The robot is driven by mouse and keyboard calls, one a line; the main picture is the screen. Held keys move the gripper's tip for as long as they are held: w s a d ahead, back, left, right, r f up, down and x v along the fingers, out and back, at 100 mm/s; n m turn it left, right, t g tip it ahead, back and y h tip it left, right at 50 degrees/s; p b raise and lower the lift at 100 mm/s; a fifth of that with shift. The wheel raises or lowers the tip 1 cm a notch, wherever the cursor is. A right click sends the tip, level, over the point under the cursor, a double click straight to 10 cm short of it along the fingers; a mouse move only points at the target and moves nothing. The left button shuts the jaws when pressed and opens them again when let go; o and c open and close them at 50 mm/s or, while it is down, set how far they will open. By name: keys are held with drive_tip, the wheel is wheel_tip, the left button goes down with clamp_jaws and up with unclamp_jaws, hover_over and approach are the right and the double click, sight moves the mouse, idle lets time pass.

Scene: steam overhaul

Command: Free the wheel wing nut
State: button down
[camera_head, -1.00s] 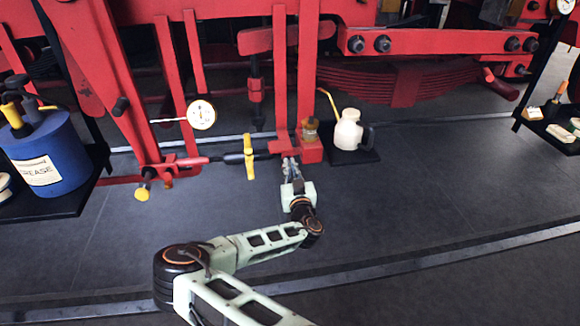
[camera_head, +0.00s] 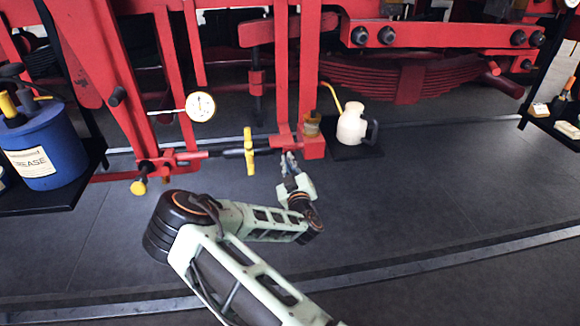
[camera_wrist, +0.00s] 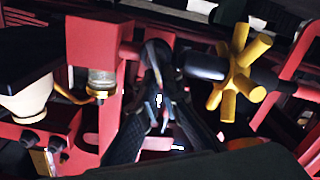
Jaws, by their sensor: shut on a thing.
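The yellow spoked wheel nut (camera_head: 249,152) sits on a horizontal rod low on the red frame. In the wrist view the yellow wheel nut (camera_wrist: 240,75) is right of my fingers, with a black sleeve (camera_wrist: 205,66) between. My gripper (camera_head: 288,160) is at the rod's right part, beside the red block (camera_head: 313,148). In the wrist view my gripper (camera_wrist: 158,55) is closed around the rod (camera_wrist: 129,54), between the red block and the sleeve. My fingers hide the gripped spot. They appear apart from the yellow spokes.
A glass oil cup (camera_head: 312,125) sits on the red block. A cream oil can (camera_head: 352,126) stands just right of it. A dial gauge (camera_head: 200,107) is above left. A blue grease tin (camera_head: 45,145) stands at left. The floor in front is clear.

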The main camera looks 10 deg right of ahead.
drive_tip(key=f+n+b, duration=0.1)
drive_tip(key=n+b, duration=0.2)
drive_tip(key=n, duration=0.2)
drive_tip(key=n+b, duration=0.3)
drive_tip(key=n, duration=0.2)
drive_tip(key=f+n+b, duration=0.1)
drive_tip(key=n+b, duration=0.2)
drive_tip(key=n, duration=0.2)
drive_tip(key=shift+a+f+n+b, duration=0.3)
drive_tip(key=shift+f+n+b, duration=0.05)
drive_tip(key=shift+n+b, duration=0.05)
drive_tip(key=shift+d+r+n, duration=0.1)
drive_tip(key=shift+n, duration=0.2)
drive_tip(key=c, duration=2.1)
unclamp_jaws()
drive_tip(key=s, duration=1.2)
